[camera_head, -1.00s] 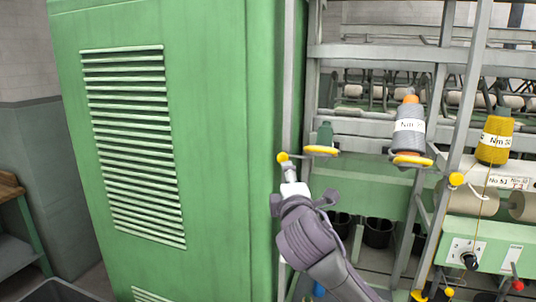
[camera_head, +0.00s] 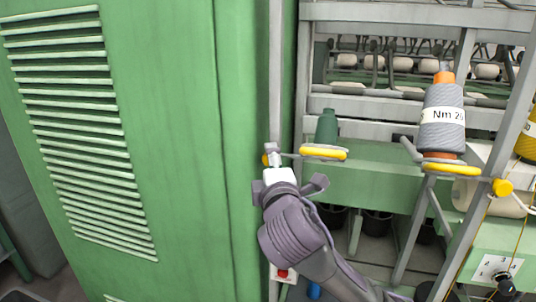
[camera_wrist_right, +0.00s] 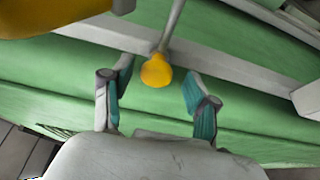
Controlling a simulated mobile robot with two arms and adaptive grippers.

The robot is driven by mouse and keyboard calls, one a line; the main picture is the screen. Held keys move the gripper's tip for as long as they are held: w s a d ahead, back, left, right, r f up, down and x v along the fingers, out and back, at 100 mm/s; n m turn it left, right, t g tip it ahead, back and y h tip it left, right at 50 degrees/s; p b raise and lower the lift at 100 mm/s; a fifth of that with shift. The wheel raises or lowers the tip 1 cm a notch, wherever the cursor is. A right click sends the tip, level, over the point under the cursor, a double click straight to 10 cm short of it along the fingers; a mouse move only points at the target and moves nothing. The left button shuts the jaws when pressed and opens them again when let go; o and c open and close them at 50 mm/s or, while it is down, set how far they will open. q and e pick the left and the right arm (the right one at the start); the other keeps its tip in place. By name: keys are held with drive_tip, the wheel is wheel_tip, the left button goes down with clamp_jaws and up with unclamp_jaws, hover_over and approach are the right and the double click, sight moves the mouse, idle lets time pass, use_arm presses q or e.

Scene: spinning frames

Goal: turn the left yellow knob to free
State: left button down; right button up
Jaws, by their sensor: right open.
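The left yellow knob (camera_head: 266,160) shows in the head view as a small piece beside a gripper finger, mostly hidden. In the right wrist view the round knob (camera_wrist_right: 157,70) sits on the end of a grey rod, between the two fingertips. My right gripper (camera_head: 274,158) is at the knob in the head view. In the right wrist view the right gripper (camera_wrist_right: 154,84) is open, with a gap between each teal-padded finger and the knob. I cannot tell the knob's turn setting. My left gripper is not in view.
A yellow disc (camera_head: 323,154) with a green cone is just right of the knob. A grey yarn cone (camera_head: 441,117) stands on another disc, with a second yellow knob (camera_head: 502,188) beyond. A green cabinet (camera_head: 170,100) fills the left, close to my right gripper.

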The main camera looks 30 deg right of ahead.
drive_tip(key=shift+w, duration=0.2)
drive_tip(key=shift+s+a+r, duration=0.2)
drive_tip(key=shift+s+r, duration=0.05)
drive_tip(key=shift+s, duration=0.15)
drive_tip(key=shift+c, duration=0.3)
drive_tip(key=c, duration=0.3)
drive_tip(key=shift+d, duration=0.1)
clamp_jaws()
use_arm(q)
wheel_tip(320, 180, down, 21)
drive_tip(key=b, duration=2.1)
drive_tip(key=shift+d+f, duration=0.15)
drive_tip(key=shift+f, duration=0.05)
use_arm(e)
drive_tip(key=shift+w+a+f+m+g+h, duration=0.1)
drive_tip(key=shift+m+g+h, duration=0.15)
drive_tip(key=shift+m+h, duration=2.45)
drive_tip(key=shift+w+a+f+m+g+h, duration=0.1)
drive_tip(key=shift+w+a+m+g+h, duration=0.2)
drive_tip(key=shift+m, duration=4.6)
drive_tip(key=shift+s+d+f+m+g+h, duration=0.15)
drive_tip(key=shift+m+h, duration=1.45)
drive_tip(key=shift+m, duration=2.2)
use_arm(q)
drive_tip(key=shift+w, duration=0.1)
use_arm(e)
drive_tip(key=shift+w+a+r, duration=0.1)
drive_tip(key=shift+r, duration=0.05)
